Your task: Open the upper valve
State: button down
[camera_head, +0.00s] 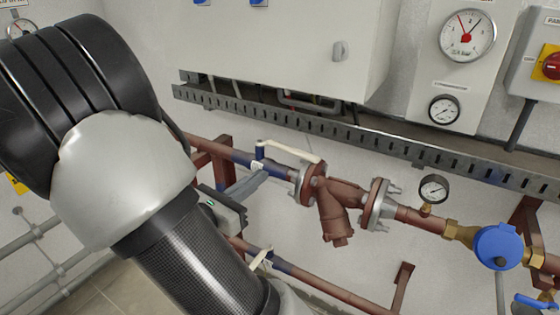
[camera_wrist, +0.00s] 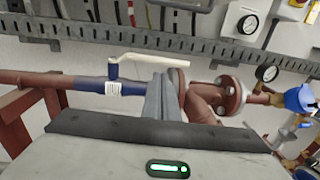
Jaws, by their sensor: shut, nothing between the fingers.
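The upper valve has a blue body (camera_wrist: 97,86) on the upper pipe and a long cream lever (camera_head: 290,151). In the wrist view the lever (camera_wrist: 150,60) runs roughly along the pipe, pointing right from its blue stem. My gripper (camera_head: 264,174) is shut and empty. Its grey fingers (camera_wrist: 160,78) reach up just below the lever, to the right of the stem. Whether they touch the lever I cannot tell. The fingers hide part of the pipe right of the valve body. A lower valve with a cream lever (camera_head: 262,258) sits on the pipe below.
A brown strainer (camera_head: 338,205) with flanges is right of the valve. A small gauge (camera_head: 433,188) and a blue-capped meter (camera_head: 497,247) stand further right. A perforated cable tray (camera_head: 330,130) and a grey cabinet (camera_head: 290,40) are behind and above. Brown supports (camera_wrist: 20,125) stand left.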

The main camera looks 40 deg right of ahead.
aim_at(293, 153)
jog(key=x, duration=1)
jog(key=shift+w+d, duration=0.1)
jog(key=shift+d, duration=0.2)
jog(key=shift+d, duration=0.85)
jog(key=shift+r, duration=0.1)
